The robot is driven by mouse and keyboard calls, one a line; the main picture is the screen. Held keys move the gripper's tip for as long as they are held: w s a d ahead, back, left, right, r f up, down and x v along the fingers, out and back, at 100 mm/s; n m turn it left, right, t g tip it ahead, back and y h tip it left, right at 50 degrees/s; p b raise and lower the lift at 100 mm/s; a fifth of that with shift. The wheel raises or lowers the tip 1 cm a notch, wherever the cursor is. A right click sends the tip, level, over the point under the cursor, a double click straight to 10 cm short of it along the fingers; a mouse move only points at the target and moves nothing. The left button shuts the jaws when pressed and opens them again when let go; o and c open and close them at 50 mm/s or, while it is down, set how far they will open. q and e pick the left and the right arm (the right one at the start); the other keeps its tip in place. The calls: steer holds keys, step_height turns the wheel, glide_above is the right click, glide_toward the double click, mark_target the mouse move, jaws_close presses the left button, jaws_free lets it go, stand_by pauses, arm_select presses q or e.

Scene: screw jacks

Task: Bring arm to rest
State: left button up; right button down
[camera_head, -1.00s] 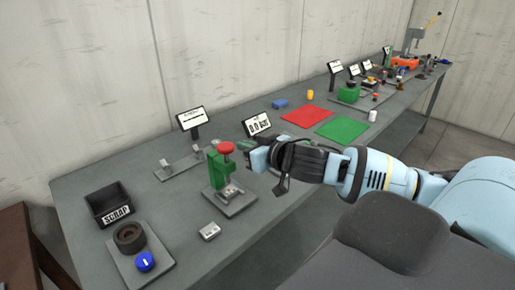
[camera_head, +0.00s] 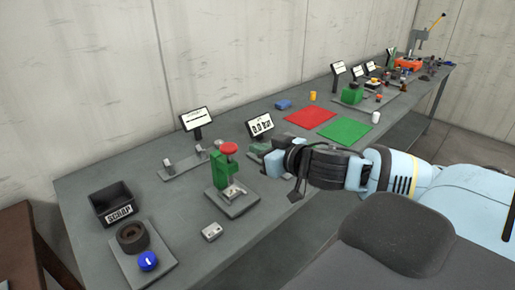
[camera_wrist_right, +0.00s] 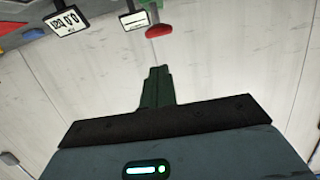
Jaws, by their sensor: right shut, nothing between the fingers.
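My right gripper (camera_head: 259,149) is over the table, just right of the green screw press with the red knob (camera_head: 229,148), and looks clear of it. Its dark green fingers are together and empty, and they also show in the right wrist view (camera_wrist_right: 157,78). There the fingers stand out against the pale wall, with the red knob (camera_wrist_right: 160,30) beyond them near the top edge. My right arm (camera_head: 380,170) reaches in from the right. My left gripper is not in view.
The grey table (camera_head: 85,187) carries a black scrap bin (camera_head: 111,204), a blue knob (camera_head: 148,261), a small metal block (camera_head: 212,232), a red mat (camera_head: 311,116) and a green mat (camera_head: 346,129). A pressure display (camera_head: 260,125) stands behind my gripper. Several tools stand farther back.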

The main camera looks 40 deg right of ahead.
steer(key=s+a+f+g+h, duration=0.1)
steer(key=s+f+g, duration=0.1)
steer(key=s+f, duration=0.3)
steer(key=s+a+f+g, duration=0.1)
steer(key=s+f, duration=0.1)
steer(key=f, duration=0.6)
steer(key=s+a+f+g+h, duration=0.1)
steer(key=s+a+f+g, duration=0.1)
steer(key=s+f, duration=0.3)
steer(key=s+a+f+n+g+y, duration=0.1)
steer(key=s+a+f+g, duration=0.4)
steer(key=s, duration=0.4)
steer(key=s+a+f+g, duration=0.3)
steer(key=s+a+f, duration=0.3)
steer(key=s, duration=0.4)
steer(key=w+a+f+t+y, duration=0.1)
steer(key=w+f+t, duration=0.6)
steer(key=f, duration=0.4)
steer(key=shift+a+y, duration=0.25)
steer(key=shift+y, duration=0.15)
steer(key=shift+w, duration=0.1)
